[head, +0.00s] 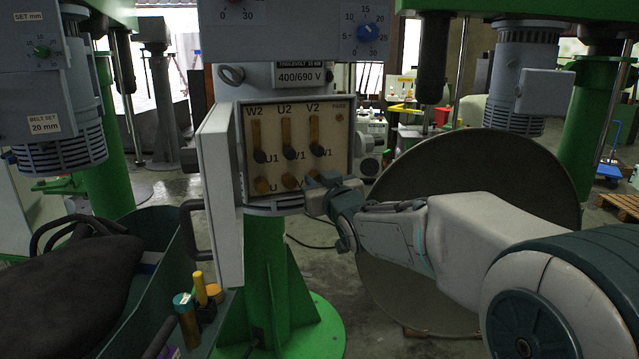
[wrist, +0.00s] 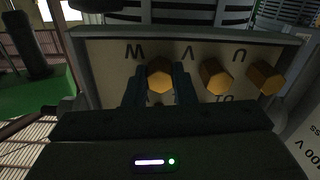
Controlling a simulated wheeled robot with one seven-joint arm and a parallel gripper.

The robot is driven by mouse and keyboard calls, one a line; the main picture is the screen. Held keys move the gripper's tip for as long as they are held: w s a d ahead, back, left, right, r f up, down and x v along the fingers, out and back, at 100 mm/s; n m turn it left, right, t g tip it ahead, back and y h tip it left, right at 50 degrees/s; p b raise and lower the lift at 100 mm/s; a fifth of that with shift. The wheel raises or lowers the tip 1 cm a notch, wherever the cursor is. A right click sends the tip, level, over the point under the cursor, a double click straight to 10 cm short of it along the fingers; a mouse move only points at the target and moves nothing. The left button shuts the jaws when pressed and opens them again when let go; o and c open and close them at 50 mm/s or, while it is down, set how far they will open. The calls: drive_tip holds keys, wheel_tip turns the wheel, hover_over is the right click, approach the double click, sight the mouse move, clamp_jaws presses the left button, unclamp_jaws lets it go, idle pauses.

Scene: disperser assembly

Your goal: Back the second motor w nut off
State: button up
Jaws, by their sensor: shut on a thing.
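The motor terminal box (head: 297,150) stands open in the head view, with a row of brass hex nuts along its bottom. In the wrist view the panel is upside down, with letters W, V and U. The motor w nut (wrist: 160,76) is the leftmost nut there, beside the W. My gripper (wrist: 160,88) is shut on it, one dark finger on each side. In the head view my gripper (head: 318,196) is at the panel's lower right and partly hides this nut. The other two nuts, the middle one (wrist: 214,76) and the U-side one (wrist: 265,78), sit apart from the fingers.
The box's open door (head: 222,200) stands to the left. A green bin (head: 180,245) with a dark bag is at lower left, with yellow and teal-capped cylinders (head: 187,318) near it. A large round disc (head: 480,170) stands behind my arm. Dark links join upper terminals.

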drive_tip(key=shift+f+b, duration=0.15)
drive_tip(key=shift+b, duration=0.15)
drive_tip(key=n+b, duration=1.3)
drive_tip(key=n, duration=0.8)
drive_tip(key=shift+n, duration=0.3)
drive_tip(key=o, duration=1)
drive_tip(key=shift+r, duration=0.2)
drive_tip(key=shift+s, duration=0.1)
